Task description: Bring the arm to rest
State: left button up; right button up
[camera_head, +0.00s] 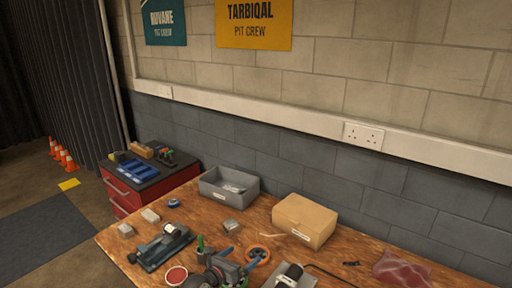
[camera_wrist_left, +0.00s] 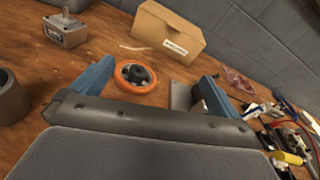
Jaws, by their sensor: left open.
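My left gripper (camera_head: 238,264) is low at the bottom centre of the head view, over the front of the wooden workbench (camera_head: 190,207). In the left wrist view its two blue fingers (camera_wrist_left: 155,76) stand wide apart, with nothing held between them. An orange wheel with a dark hub (camera_wrist_left: 135,77) lies on the bench beyond the fingers, and it also shows in the head view (camera_head: 258,254). My right gripper is in neither view.
A cardboard box (camera_head: 304,220) and a grey bin (camera_head: 229,187) stand at the back. A dark vise-like tool (camera_head: 161,247) and a red disc (camera_head: 176,275) are left of the gripper. Cables and small parts (camera_wrist_left: 290,135) lie right in the wrist view. Bench space at centre-left is partly clear.

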pick_arm(q)
jog(key=s+a+r+n+t+y, duration=0.1)
jog(key=s+a+r+n+t, duration=0.3)
jog(key=r+n+t, duration=0.3)
jog(key=s+a+r+n+t+y, duration=0.1)
jog(key=s+a+n+y, duration=0.2)
jog(key=a+n+y, duration=0.35)
jog(key=s+a+r+n+y, duration=0.1)
jog(key=s+a+n+y, duration=0.25)
jog(key=n, duration=0.65)
jog(key=s+a+f+n+g+y, duration=0.5)
jog(key=s+a+f+n+g, duration=0.25)
jog(key=n, duration=0.35)
jog(key=s+d+f+n+g+h, duration=0.25)
jog(key=s+f+g, duration=0.2)
jog(key=s, duration=0.65)
jog(key=s+d+f+n+g+h, duration=0.25)
jog(key=s+f+g+h, duration=0.2)
jog(key=s, duration=0.65)
jog(key=s+d+f+g, duration=0.1)
jog(key=f, duration=1.1)
jog(key=s+d+f+g, duration=0.1)
jog(key=s+d+f, duration=0.1)
jog(key=f, duration=1.1)
jog(key=s+d+f+g, duration=0.1)
jog(key=f, duration=1.1)
jog(key=shift+s+d+f, duration=0.3)
jog(key=shift+s+f, duration=0.05)
